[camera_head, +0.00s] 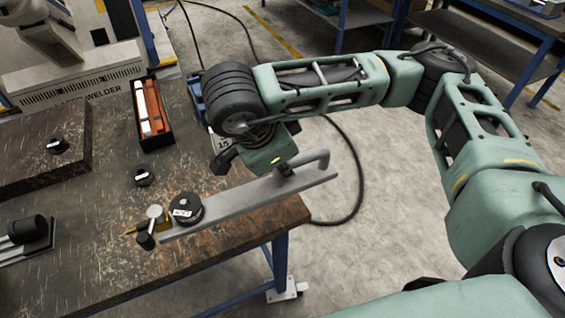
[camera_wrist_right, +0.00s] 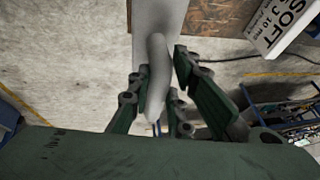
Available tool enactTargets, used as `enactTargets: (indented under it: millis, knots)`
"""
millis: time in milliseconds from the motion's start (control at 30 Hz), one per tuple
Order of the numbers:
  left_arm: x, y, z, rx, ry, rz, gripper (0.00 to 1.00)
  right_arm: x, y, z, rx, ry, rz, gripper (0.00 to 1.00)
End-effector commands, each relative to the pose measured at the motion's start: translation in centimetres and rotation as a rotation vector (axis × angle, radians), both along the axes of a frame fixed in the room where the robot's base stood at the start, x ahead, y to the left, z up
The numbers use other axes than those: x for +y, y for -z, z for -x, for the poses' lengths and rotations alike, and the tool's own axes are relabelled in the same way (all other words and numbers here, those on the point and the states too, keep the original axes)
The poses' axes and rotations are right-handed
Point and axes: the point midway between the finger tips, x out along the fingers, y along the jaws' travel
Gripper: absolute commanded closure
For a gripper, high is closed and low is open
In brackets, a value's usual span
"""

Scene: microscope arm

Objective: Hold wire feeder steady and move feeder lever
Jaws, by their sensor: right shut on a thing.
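A long grey bar (camera_head: 250,198) lies over the table's near right corner, its right end overhanging the floor. It seems to be the wire feeder or its lever; I cannot tell which. A black spool-like knob (camera_head: 187,208) and a brass piece with small knobs (camera_head: 153,220) are at its left end. A curved grey handle (camera_head: 318,162) rises from its right part. My right gripper (camera_head: 286,169) is down at this handle. In the right wrist view my right gripper (camera_wrist_right: 160,92) has its fingers on both sides of the handle (camera_wrist_right: 157,70), shut on it. My left gripper is out of view.
On the worn table (camera_head: 95,250) lie a black tray with orange and white sticks (camera_head: 152,115), a small black disc (camera_head: 142,177), a dark slab (camera_head: 40,145) and a black cylindrical device (camera_head: 25,232). A welder (camera_head: 75,85) stands at the back left. Open floor lies right of the table.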

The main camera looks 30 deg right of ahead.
Motion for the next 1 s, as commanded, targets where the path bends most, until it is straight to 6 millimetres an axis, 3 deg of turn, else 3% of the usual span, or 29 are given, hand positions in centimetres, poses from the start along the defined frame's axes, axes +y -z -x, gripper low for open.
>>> enactTargets:
  millis: [433,1000]
  knots:
    - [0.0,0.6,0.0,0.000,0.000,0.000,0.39,0.1,-0.1,-0.1,-0.004,-0.024,-0.002,1.00]
    - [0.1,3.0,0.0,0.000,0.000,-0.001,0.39,1.7,1.8,-1.5,-0.006,-0.024,-0.003,1.00]
